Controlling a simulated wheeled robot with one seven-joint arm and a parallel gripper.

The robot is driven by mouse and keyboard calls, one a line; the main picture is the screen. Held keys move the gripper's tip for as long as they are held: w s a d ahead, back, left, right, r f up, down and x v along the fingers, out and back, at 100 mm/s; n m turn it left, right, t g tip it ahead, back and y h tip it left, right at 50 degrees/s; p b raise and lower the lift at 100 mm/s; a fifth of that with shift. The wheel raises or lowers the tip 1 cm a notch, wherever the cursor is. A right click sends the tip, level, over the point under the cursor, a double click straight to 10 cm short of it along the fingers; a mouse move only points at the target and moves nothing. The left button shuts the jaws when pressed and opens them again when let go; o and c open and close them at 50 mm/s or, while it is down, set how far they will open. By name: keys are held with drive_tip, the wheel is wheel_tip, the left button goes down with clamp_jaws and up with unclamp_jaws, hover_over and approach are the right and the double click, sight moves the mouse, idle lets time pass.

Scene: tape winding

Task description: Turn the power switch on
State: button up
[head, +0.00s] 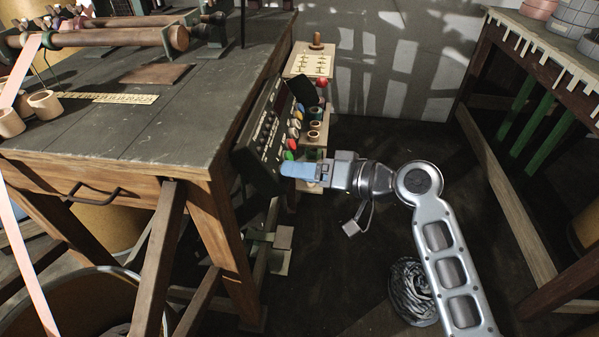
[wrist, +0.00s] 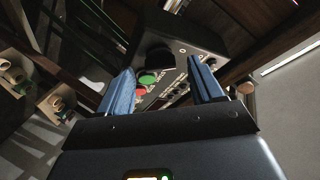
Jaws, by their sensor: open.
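A dark control panel (head: 262,140) is mounted on the side of the workbench, with several coloured buttons and knobs on its face. A green button (head: 288,155) and a red button (head: 292,144) sit near its lower end. In the wrist view the green button (wrist: 148,77) and red button (wrist: 141,92) show between my fingers, beside a large black round part (wrist: 157,57). I cannot tell which control is the power switch. My gripper (head: 284,170) has blue fingers, is open and empty, and its tips are close to the panel's lower end. Contact cannot be told.
The workbench (head: 130,130) fills the left, with rollers and wooden cups on top. Small wooden shelves (head: 312,62) with knobs and cups stand behind the panel. Another table (head: 540,50) is at the right. A coiled grey object (head: 412,285) lies on the floor. Open floor lies between the tables.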

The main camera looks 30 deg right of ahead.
drive_tip(key=shift+w+a+f, duration=0.15)
drive_tip(key=shift+w+a, duration=0.15)
drive_tip(key=shift+w, duration=0.15)
drive_tip(key=c, duration=1.1)
